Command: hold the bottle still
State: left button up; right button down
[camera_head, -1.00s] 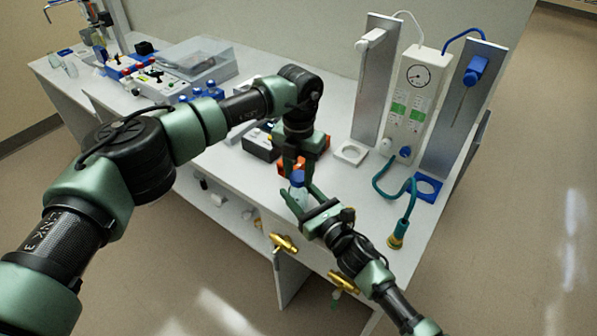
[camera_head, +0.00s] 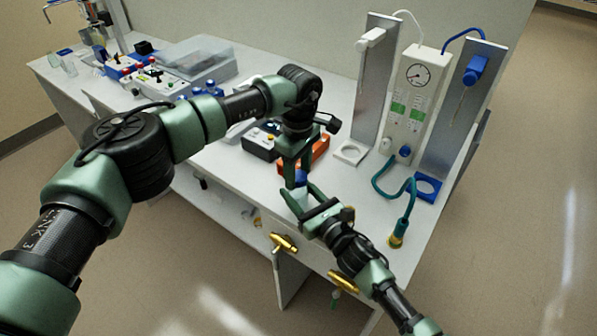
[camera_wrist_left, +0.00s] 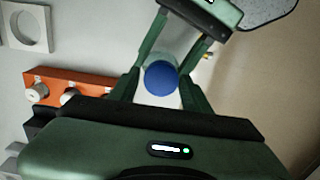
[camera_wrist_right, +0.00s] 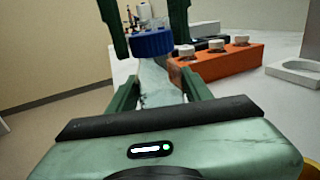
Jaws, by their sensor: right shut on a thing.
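The bottle has a blue cap (camera_head: 300,178) and a clear body, and it stands upright between my two grippers near the bench's front. My right gripper (camera_head: 297,196) is shut on the bottle's body from the front. The right wrist view shows the cap (camera_wrist_right: 152,43) above those fingers and the clear body (camera_wrist_right: 158,82) between them. My left gripper (camera_head: 295,172) points down from above. Its fingers are open on either side of the cap, with a small gap showing. The left wrist view looks down on the cap (camera_wrist_left: 161,78); most of the body is hidden there.
An orange rack (camera_wrist_right: 225,64) with white-capped vials stands close behind the bottle. A white square holder (camera_head: 350,153) and a blue one (camera_head: 427,187) lie to the right. A teal hose (camera_head: 408,193) hangs near the bench edge. Brass valves (camera_head: 284,242) stick out in front.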

pick_arm(q)
jog(key=shift+o, duration=0.2)
jog(key=shift+r, duration=2.3)
jog(key=shift+c, duration=0.3)
jog(key=n, duration=0.2)
jog(key=r+n, duration=0.1)
jog(key=n, duration=0.4)
jog(key=r+n, duration=0.1)
jog(key=n, duration=0.1)
jog(key=shift+n, duration=0.3)
jog(key=n, duration=0.4)
jog(key=shift+r, duration=0.3)
jog(key=n, duration=0.4)
jog(key=shift+r, duration=0.4)
jog(key=shift+f, duration=0.1)
